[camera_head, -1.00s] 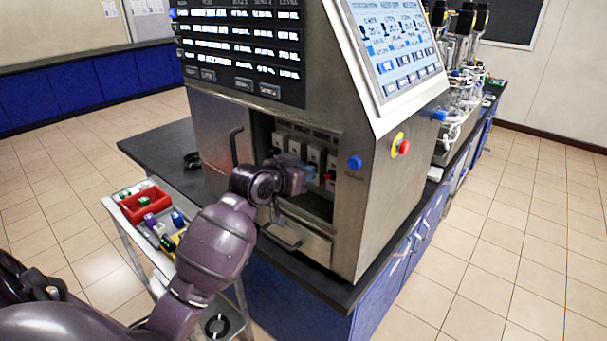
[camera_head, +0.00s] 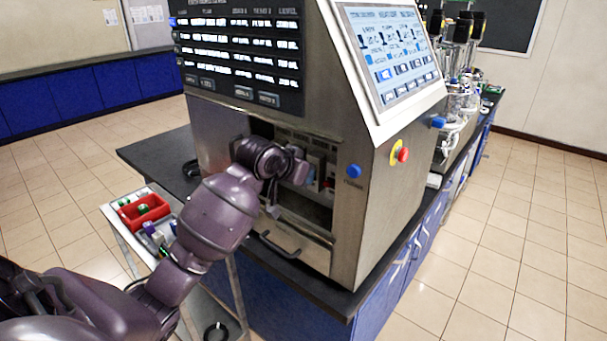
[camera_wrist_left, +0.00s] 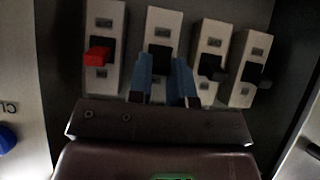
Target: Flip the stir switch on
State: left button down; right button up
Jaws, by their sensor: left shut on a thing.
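A row of several rocker-type switches sits in an open recess low in the front of the steel cabinet. In the left wrist view, a red switch (camera_wrist_left: 98,55) is at the left, and black-levered switches stand to its right, one of them (camera_wrist_left: 212,68) just beyond my fingers. My left gripper (camera_wrist_left: 168,88), with blue fingers, is shut on the lever of the second switch (camera_wrist_left: 163,32) from the left; its lever is mostly hidden between the fingers. In the head view my left gripper (camera_head: 302,172) reaches into the recess and covers part of the row. My right gripper is not in view.
The recess has steel walls close around the hand, with an open door at its left and a drawer handle (camera_head: 279,247) below. A blue button (camera_head: 353,171) and a red emergency knob (camera_head: 403,155) are to the right. A cart with a red bin (camera_head: 145,211) stands left.

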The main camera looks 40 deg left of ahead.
pick_arm(q)
jog(key=c, duration=1)
grip_release()
jog(key=shift+c, duration=0.2)
jog(key=v, duration=1)
jog(key=shift+s+r+b, duration=0.25)
jog(key=shift+s+b, duration=0.1)
jog(key=s+d+f+b, duration=0.1)
jog(key=s+f, duration=0.1)
jog(key=f, duration=1)
jog(key=s+d+f, duration=0.1)
jog(key=s+f, duration=0.2)
jog(key=f, duration=0.9)
jog(key=s+d+f, duration=0.4)
jog(key=s+f, duration=0.3)
jog(key=s+d+f+t+y+b, duration=0.1)
jog(key=s+d+f, duration=0.4)
jog(key=s+f, duration=0.2)
jog(key=shift+s+f, duration=0.15)
jog(key=shift+f, duration=0.7)
